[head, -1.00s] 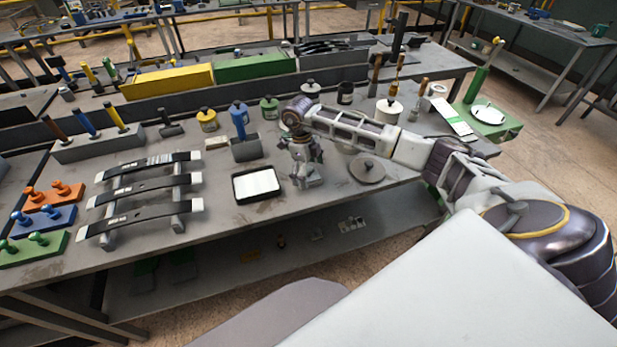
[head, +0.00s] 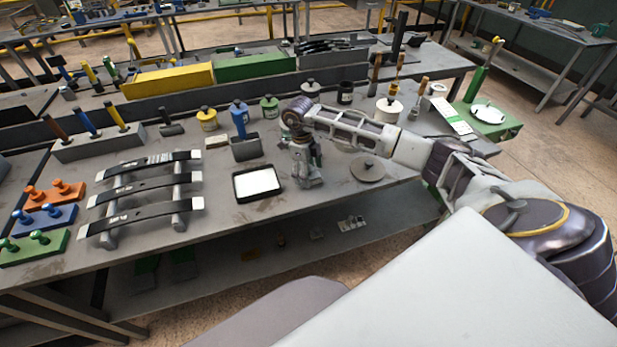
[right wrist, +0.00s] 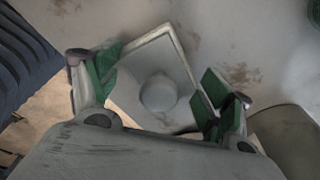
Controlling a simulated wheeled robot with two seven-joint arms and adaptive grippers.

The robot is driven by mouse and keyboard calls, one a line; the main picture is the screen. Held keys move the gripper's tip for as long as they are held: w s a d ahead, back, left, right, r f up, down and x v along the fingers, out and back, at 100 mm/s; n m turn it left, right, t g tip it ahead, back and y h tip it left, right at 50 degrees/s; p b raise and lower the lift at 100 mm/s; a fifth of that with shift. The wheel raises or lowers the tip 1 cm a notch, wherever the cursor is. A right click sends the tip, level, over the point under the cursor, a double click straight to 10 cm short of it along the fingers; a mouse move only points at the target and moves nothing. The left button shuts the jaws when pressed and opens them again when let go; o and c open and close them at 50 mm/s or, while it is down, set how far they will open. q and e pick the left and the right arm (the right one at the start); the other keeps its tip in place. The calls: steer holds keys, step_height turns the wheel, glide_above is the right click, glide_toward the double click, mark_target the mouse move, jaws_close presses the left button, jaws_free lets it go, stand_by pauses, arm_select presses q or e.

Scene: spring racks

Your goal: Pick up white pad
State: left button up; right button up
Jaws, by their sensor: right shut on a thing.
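My right gripper (head: 308,180) points down at the front of the workbench, just right of a black-rimmed tray (head: 235,186) with a white surface. In the right wrist view its green-padded fingers (right wrist: 158,92) are shut on a pale square pad (right wrist: 181,62) with a round knob on top. The pad is tilted in that picture and lies between the fingers, low at the bench top. In the head view the gripper hides most of it, and I cannot tell whether it touches the bench. My left gripper is not in view.
A grey round lid (head: 367,169) lies right of the gripper. Curved leaf springs on a rack (head: 142,209) are at left. The bench's front edge is close.

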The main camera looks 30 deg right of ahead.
steer(key=shift+s+f, duration=0.15)
steer(key=shift+f, duration=0.05)
steer(key=shift+d+r, duration=0.1)
steer(key=shift+r, duration=0.5)
step_height(320, 180, up, 9)
steer(key=shift+f+b, duration=0.1)
steer(key=shift+b, duration=0.4)
steer(key=o, duration=0.4)
steer(key=c, duration=0.3)
